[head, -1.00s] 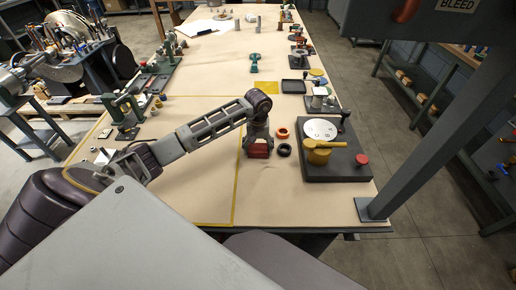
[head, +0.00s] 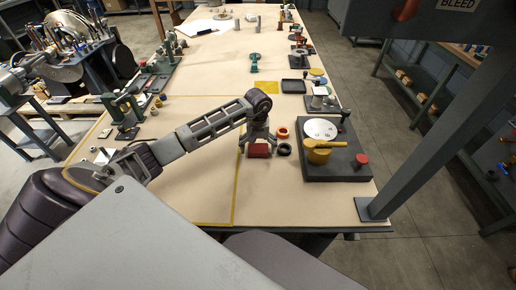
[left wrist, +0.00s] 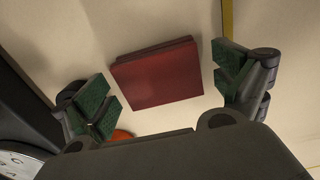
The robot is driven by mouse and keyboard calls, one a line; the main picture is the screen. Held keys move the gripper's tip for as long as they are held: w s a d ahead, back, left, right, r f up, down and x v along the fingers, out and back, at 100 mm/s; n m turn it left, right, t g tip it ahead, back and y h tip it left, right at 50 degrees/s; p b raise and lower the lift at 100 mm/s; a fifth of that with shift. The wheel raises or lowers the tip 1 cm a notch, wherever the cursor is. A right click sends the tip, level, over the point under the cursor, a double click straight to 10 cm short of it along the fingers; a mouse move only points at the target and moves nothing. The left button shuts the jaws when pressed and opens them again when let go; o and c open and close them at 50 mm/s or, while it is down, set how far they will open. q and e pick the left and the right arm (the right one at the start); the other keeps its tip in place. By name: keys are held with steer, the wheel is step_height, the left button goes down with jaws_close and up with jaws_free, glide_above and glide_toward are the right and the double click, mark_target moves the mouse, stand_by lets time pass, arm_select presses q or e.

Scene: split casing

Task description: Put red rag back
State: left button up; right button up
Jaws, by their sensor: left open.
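The red rag (head: 259,150) is a folded, flat dark red block lying on the bench top. In the left wrist view the rag (left wrist: 157,75) lies between and beyond my spread fingers, with bare bench on both sides of it. My left gripper (head: 258,138) is above the rag, open and empty. Its green-padded fingertips show in the left wrist view (left wrist: 163,85), apart from the rag. My right gripper is not in view.
An orange ring (head: 282,132) and a black ring (head: 284,149) lie just right of the rag. A dark fixture plate (head: 340,172) with a white dial and yellow part stands further right.

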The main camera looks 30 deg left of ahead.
mark_target(258, 148)
arm_select(q)
step_height(258, 148, up, 12)
stand_by(0.7)
stand_by(0.6)
